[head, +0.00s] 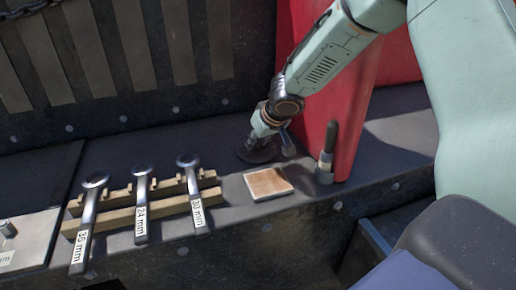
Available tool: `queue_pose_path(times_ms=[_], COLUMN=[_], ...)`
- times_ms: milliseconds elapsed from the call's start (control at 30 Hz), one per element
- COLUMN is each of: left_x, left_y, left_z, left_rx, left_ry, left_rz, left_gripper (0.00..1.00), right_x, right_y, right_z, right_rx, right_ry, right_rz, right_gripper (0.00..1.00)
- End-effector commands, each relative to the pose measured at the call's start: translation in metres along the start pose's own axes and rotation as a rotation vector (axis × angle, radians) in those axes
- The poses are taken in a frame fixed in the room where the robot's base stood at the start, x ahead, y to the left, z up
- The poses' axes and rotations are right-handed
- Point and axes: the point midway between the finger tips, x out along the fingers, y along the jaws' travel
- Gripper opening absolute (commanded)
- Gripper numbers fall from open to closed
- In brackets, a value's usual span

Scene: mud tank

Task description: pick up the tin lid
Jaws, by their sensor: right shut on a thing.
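The tin lid (256,153) shows in the head view as a dark, flat, round disc near the middle, beside the base of the red panel. My right gripper (266,138) reaches down to it from the upper right and is shut on it. The fingers and the lid's near edge are small and dark here. I cannot tell whether the lid touches the ledge or is just above it. My left gripper is not in view.
A square brown-topped tile (268,183) lies in front of the lid. A dark-handled tool (326,160) stands against the red panel (336,100). Several labelled wrenches lie on a notched wooden rack (150,212) at left. Bare dark ledge (215,152) lies left of the lid.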

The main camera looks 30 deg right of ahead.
Motion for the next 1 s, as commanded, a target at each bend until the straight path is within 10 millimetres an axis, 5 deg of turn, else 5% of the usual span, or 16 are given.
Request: queue_pose_path(times_ms=[267, 667, 1000], left_x=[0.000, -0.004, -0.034], left_y=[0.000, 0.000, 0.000], left_z=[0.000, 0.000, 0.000], left_rx=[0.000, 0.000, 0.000], left_ry=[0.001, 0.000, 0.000], left_rz=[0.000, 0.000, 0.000], left_gripper=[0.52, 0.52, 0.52], right_x=[0.000, -0.004, -0.044], right_y=[0.000, 0.000, 0.000], right_z=[0.001, -0.001, -0.028], right_rx=[0.000, 0.000, 0.002], right_ry=[-0.002, -0.005, 0.002], right_rz=[0.000, 0.000, 0.000], right_gripper=[0.00, 0.00, 0.00])
